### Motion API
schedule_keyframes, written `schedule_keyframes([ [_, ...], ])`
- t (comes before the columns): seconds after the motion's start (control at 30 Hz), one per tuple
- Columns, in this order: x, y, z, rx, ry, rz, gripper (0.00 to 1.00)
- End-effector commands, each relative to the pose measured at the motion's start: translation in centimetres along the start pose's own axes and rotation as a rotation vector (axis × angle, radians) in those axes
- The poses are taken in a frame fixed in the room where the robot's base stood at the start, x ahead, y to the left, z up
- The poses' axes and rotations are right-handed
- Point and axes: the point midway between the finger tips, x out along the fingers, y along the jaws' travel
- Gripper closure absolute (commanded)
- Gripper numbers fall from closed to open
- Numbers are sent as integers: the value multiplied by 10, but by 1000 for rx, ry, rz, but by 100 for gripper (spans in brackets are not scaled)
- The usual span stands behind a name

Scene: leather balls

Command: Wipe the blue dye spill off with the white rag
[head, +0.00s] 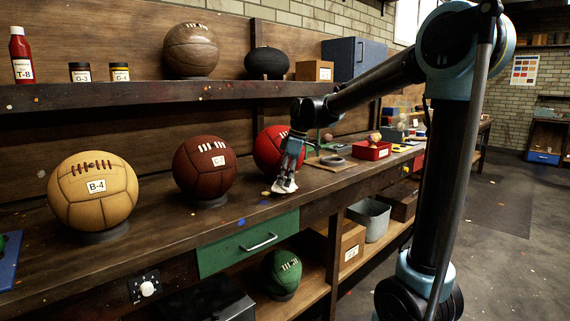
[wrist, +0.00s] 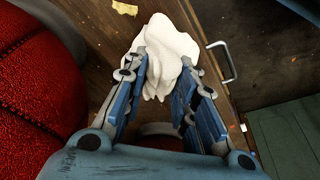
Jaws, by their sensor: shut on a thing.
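My gripper (head: 287,172) is shut on the white rag (head: 285,186), close to the bench top and just in front of the red ball (head: 268,150). In the wrist view my gripper (wrist: 162,64) has the bunched rag (wrist: 168,40) between its fingertips, with folds spreading beyond them. I cannot tell whether the rag touches the wood. No blue patch shows around the rag in the wrist view.
The red ball (wrist: 38,100) is close on the left in the wrist view. A brown ball (head: 206,167) and a tan ball (head: 93,190) stand left along the bench. A green drawer (head: 248,243) is below. A grey ring (head: 332,161) and red bin (head: 372,151) lie right.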

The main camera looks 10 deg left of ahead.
Motion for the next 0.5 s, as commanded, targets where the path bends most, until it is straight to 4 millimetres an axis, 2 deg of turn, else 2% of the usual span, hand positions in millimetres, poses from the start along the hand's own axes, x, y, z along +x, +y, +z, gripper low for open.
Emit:
schedule_keyframes([
  [0.5, -43, -3, -20, -11, 0, -3, 97],
])
